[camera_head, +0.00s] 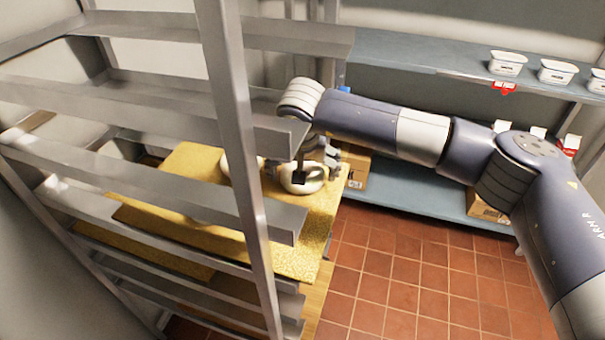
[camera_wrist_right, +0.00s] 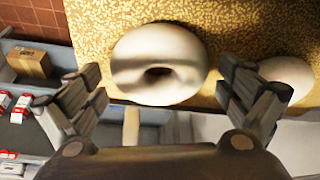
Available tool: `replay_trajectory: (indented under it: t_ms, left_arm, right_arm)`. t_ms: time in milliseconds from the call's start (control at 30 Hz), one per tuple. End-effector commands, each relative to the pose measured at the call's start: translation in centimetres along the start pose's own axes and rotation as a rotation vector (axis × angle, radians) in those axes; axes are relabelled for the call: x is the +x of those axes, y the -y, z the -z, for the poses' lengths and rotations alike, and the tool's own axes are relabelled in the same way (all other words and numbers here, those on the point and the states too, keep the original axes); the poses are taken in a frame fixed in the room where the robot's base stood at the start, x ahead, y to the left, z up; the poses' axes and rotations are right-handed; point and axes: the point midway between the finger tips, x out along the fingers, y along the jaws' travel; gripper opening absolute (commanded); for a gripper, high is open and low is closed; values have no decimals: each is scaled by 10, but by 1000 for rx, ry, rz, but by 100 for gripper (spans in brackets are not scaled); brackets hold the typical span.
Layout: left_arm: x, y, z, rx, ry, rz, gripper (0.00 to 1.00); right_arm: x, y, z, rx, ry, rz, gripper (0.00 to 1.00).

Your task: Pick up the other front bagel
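A pale bagel (camera_head: 301,180) lies near the front corner of a yellow, crumb-covered board (camera_head: 318,224) in the rack. My right gripper (camera_head: 314,162) is just above this bagel, partly overlapping it. In the right wrist view, the bagel (camera_wrist_right: 160,40) lies ahead of and between the spread fingers of the right gripper (camera_wrist_right: 160,85), with a gap on both sides. A second pale bagel (camera_head: 228,168) lies to its left in the head view, partly hidden by a rack post; it also shows at the right edge of the wrist view (camera_wrist_right: 288,78). My left gripper is not in view.
Metal rack shelves (camera_head: 160,110) and a front post (camera_head: 243,150) stand close left of my right arm. A blue-grey shelf unit (camera_head: 400,75) with white tubs (camera_head: 508,62) and cardboard boxes (camera_head: 354,168) stands behind. The tiled floor (camera_head: 410,265) is clear.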

Motion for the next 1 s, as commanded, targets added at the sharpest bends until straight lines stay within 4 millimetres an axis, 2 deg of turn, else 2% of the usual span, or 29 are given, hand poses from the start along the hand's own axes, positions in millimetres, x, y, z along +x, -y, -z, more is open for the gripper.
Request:
replay_trajectory:
  t_ms: [33, 100, 133, 567, 667, 867, 1000]
  left_arm:
    - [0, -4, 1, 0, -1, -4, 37]
    - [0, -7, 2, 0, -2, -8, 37]
    - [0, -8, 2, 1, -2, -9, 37]
    - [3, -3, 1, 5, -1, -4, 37]
    - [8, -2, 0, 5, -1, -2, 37]
    - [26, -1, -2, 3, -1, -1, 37]
    - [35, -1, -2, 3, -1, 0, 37]
  right_arm:
    - [0, 0, 0, 0, 0, 0, 75]
    - [0, 0, 0, 0, 0, 0, 59]
    - [0, 0, 0, 0, 0, 0, 58]
    - [-3, 0, 2, 1, -1, -1, 57]
    - [-9, 0, 4, 1, -2, -1, 57]
    - [-33, 0, 14, 1, -5, 1, 57]
    - [-33, -32, 4, 2, -1, -2, 57]
